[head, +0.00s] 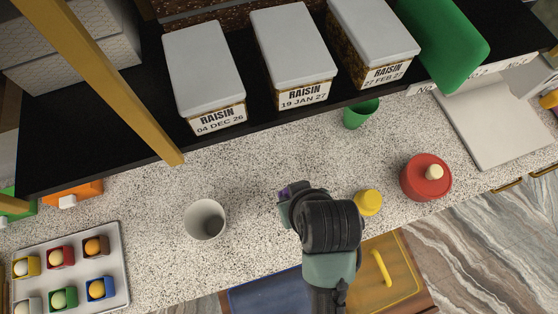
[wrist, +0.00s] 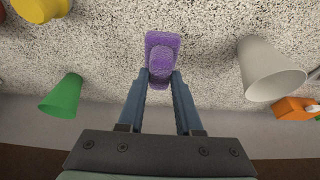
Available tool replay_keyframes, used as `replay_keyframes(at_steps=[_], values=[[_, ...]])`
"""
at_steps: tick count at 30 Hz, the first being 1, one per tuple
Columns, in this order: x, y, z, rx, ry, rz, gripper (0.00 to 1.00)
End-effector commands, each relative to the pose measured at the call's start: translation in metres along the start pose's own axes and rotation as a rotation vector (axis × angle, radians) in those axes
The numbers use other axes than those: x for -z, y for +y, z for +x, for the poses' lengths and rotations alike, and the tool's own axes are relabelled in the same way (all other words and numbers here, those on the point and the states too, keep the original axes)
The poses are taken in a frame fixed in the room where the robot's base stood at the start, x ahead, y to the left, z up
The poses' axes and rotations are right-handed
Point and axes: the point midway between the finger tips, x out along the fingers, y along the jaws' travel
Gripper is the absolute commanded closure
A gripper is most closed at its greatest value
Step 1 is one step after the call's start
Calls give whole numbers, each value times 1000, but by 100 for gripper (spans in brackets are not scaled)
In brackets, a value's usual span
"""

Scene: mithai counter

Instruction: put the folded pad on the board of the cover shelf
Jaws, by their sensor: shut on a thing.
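The folded pad (wrist: 163,45) is purple and soft-looking. My gripper (wrist: 161,78) is shut on it, with the two blue fingers on either side of its near part and the rest reaching past the tips. In the head view only a small purple edge of the pad (head: 284,191) shows beside my wrist, which hides the fingers. The pad is over the speckled counter; its height cannot be told. A black shelf board (head: 105,140) runs along the back, carrying three raisin boxes (head: 292,60) and a green rounded slab (head: 443,45). I cannot tell whether this is the cover shelf.
A white cup (head: 205,220) stands left of my gripper, a green cup (head: 360,113) behind it. A yellow lidded item (head: 368,202) and red pot (head: 426,177) are to the right. A sweets tray (head: 118,260) is at left. A yellow post (head: 105,80) rises before the shelf.

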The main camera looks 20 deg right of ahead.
Motion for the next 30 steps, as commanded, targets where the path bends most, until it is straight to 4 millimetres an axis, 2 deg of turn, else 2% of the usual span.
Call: replay_keyframes(at_steps=[1, 12, 13, 15, 23, 27, 30], values=[[15, -1, 1, 1, 4, -2, 100], [88, -1, 33, 2, 2, -2, 100], [90, -1, 36, 1, -1, -2, 100], [79, -1, 50, 1, -7, -1, 100], [70, 0, 71, 1, -4, -1, 100], [61, 0, 91, 1, -4, 0, 100], [62, 0, 97, 1, -1, 0, 100]])
